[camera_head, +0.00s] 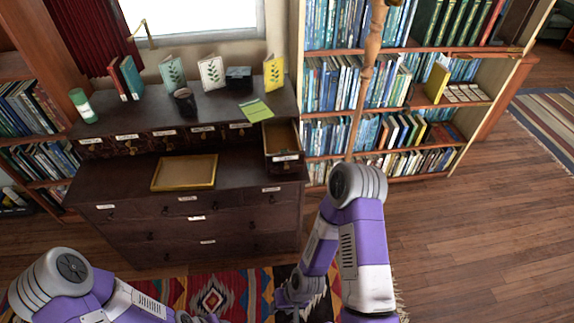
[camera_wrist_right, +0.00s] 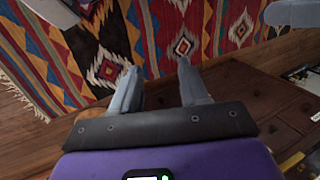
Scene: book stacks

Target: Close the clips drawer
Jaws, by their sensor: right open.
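One small drawer (camera_head: 282,145) stands pulled out at the right end of the top row of the dark wooden cabinet (camera_head: 200,225) in the head view. It has a pale label on its front, too small to read, so I cannot tell whether it is the clips drawer. The other drawers in that row look shut. My right gripper (camera_head: 292,297) is low in front of the cabinet, well below the open drawer and apart from it. In the wrist view the right gripper (camera_wrist_right: 158,88) is open with nothing between its fingers.
A yellow-framed tray (camera_head: 185,172) lies on the cabinet's lower ledge. Cards, a dark box (camera_head: 239,78), a dark cup (camera_head: 185,101) and a green paper (camera_head: 256,110) are on top. Bookshelves flank the cabinet. A wooden pole (camera_head: 366,70) stands at right. A patterned rug (camera_head: 212,295) lies in front.

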